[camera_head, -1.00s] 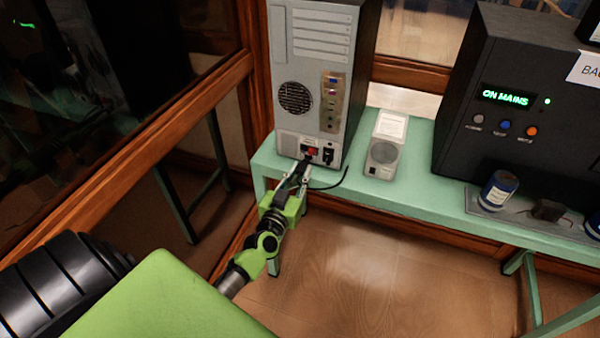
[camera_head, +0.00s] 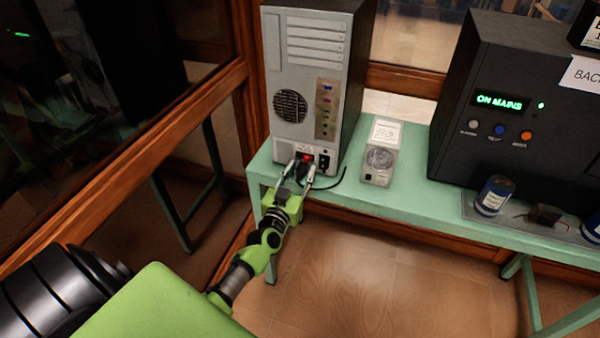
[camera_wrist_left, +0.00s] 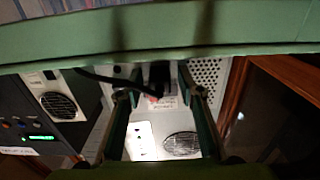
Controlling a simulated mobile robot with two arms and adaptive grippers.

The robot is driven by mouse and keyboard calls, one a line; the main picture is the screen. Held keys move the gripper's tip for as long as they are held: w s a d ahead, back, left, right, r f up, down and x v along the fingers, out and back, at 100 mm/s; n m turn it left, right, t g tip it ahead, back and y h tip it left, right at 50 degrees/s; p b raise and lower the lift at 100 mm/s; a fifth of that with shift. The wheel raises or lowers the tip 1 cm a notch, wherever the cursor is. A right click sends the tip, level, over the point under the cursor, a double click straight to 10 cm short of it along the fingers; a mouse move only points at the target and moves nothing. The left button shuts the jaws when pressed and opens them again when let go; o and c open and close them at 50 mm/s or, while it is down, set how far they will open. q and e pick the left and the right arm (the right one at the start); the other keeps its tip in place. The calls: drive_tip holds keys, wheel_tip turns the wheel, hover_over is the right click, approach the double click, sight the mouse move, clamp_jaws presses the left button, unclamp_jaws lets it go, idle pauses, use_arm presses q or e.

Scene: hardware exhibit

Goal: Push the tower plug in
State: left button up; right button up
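The grey computer tower (camera_head: 305,95) stands at the left end of the green bench with its rear panel facing me. A black plug (camera_head: 301,172) sits low at the panel, below a red switch (camera_head: 307,156); its cable trails right. My left gripper (camera_head: 299,171) is open, with one finger on each side of the plug. In the left wrist view, which is upside down, the plug (camera_wrist_left: 158,76) lies between the spread fingers, apart from both. How deep the plug sits in its socket cannot be told. My right gripper is not in view.
The green bench (camera_head: 410,198) also bears a small grey speaker-like box (camera_head: 379,162) and a dark unit (camera_head: 510,125) reading "ON MAINS". A blue can (camera_head: 495,195) stands on a tray at the right. A wood-framed glass wall is close on the left.

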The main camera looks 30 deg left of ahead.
use_arm(q)
drive_tip(key=shift+s+d, duration=0.1)
drive_tip(key=shift+s, duration=0.15)
drive_tip(key=v, duration=1.1)
drive_tip(key=shift+s, duration=0.3)
drive_tip(key=shift+f, duration=0.15)
drive_tip(key=s+d+f+m+g+h, duration=0.1)
drive_tip(key=s+d+f+g, duration=0.25)
drive_tip(key=f, duration=0.65)
drive_tip(key=s+d+f+m+g+h, duration=0.1)
drive_tip(key=s+d+f+g+h, duration=0.3)
drive_tip(key=f, duration=0.7)
drive_tip(key=s+d+f+m+y, duration=0.15)
drive_tip(key=s+f, duration=0.35)
drive_tip(key=f, duration=0.5)
drive_tip(key=s+d+f+g, duration=0.1)
drive_tip(key=s+f+g, duration=0.2)
drive_tip(key=s, duration=0.7)
drive_tip(key=s+d+f+m+g, duration=0.1)
drive_tip(key=s+f+g, duration=0.2)
drive_tip(key=s+f, duration=0.5)
drive_tip(key=s+f+g, duration=0.3)
drive_tip(key=s+f, duration=0.3)
drive_tip(key=s, duration=0.6)
drive_tip(key=shift+s+d+f+m+h, duration=0.2)
drive_tip(key=shift+d+m+h, duration=0.15)
drive_tip(key=shift+d+h, duration=0.1)
